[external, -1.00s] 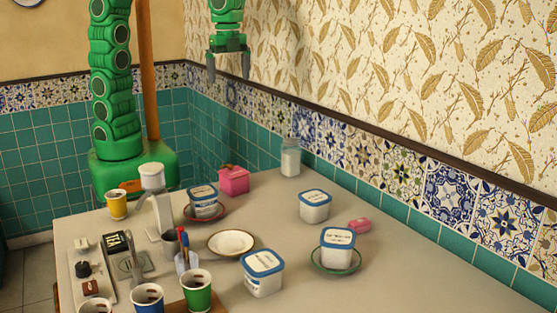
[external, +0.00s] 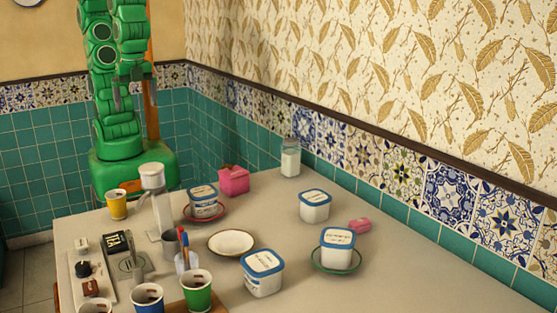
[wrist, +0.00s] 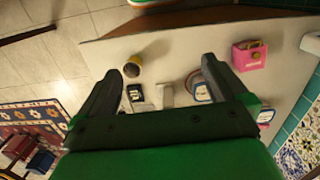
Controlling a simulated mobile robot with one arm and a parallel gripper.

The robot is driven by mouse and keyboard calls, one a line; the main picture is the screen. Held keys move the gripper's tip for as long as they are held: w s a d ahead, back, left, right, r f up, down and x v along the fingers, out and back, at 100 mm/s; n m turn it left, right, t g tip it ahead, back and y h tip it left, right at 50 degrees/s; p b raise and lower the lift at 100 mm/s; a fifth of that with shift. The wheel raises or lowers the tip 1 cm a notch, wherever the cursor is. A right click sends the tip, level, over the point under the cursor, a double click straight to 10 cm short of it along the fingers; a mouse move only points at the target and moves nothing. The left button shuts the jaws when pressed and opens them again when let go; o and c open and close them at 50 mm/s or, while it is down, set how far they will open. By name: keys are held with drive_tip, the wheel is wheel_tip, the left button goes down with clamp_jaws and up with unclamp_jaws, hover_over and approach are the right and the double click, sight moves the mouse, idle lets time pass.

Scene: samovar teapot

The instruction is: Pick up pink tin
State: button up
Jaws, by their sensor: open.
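A pink box-shaped tin (external: 234,181) stands at the far side of the table in the external view, behind a tub on a red saucer. In the wrist view the pink tin (wrist: 249,56) is at upper right, with a label and a gold-coloured piece on it. A smaller pink item (external: 359,226) lies farther right; I cannot tell if it is also a tin. My gripper (external: 135,98) is open and empty, high above the table's far left, left of the pink tin and apart from it. Its fingers (wrist: 160,66) frame the upper middle of the wrist view.
Blue-lidded tubs (external: 314,206), a white bowl (external: 232,243), a white dispenser (external: 153,179) and several cups (external: 197,290) stand on the table. A glass jar (external: 290,158) is near the tiled wall. The table's front right is clear.

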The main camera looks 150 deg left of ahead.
drive_tip(key=s+d+f, duration=0.1)
drive_tip(key=s+d, duration=0.2)
drive_tip(key=s, duration=0.4)
drive_tip(key=shift+d+f+m+g, duration=0.3)
drive_tip(key=shift+d+f+g, duration=0.05)
drive_tip(key=shift+f+g, duration=0.05)
drive_tip(key=shift+c, duration=0.7)
